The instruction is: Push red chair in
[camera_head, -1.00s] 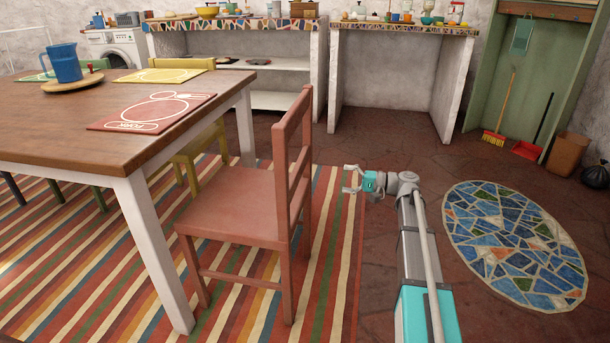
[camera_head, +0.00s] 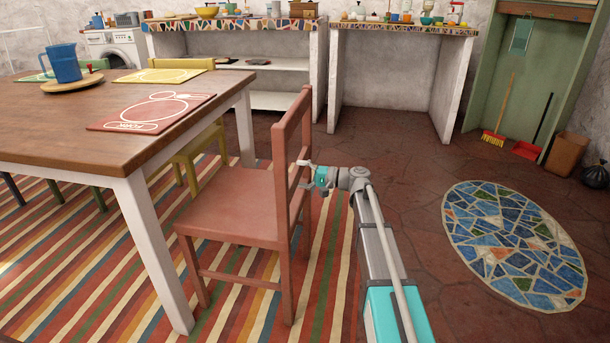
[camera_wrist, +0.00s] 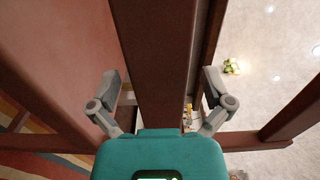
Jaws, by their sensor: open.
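The red chair (camera_head: 240,205) stands on the striped rug, pulled out to the right of the wooden table (camera_head: 100,115), with its backrest facing my arm. My gripper (camera_head: 305,176) is at the right side of the backrest, about mid-height. In the wrist view my gripper (camera_wrist: 160,92) has its two fingers spread open, one on each side of a red bar of the chair (camera_wrist: 155,60). I cannot tell whether the palm or the fingers touch the bar. The fingertips are partly hidden by the backrest in the head view.
A yellow chair (camera_head: 197,155) stands at the table's far side. The near white table leg (camera_head: 152,250) is left of the red chair. A red placemat (camera_head: 152,112) lies on the table. A mosaic oval mat (camera_head: 515,245) lies on the open floor at right.

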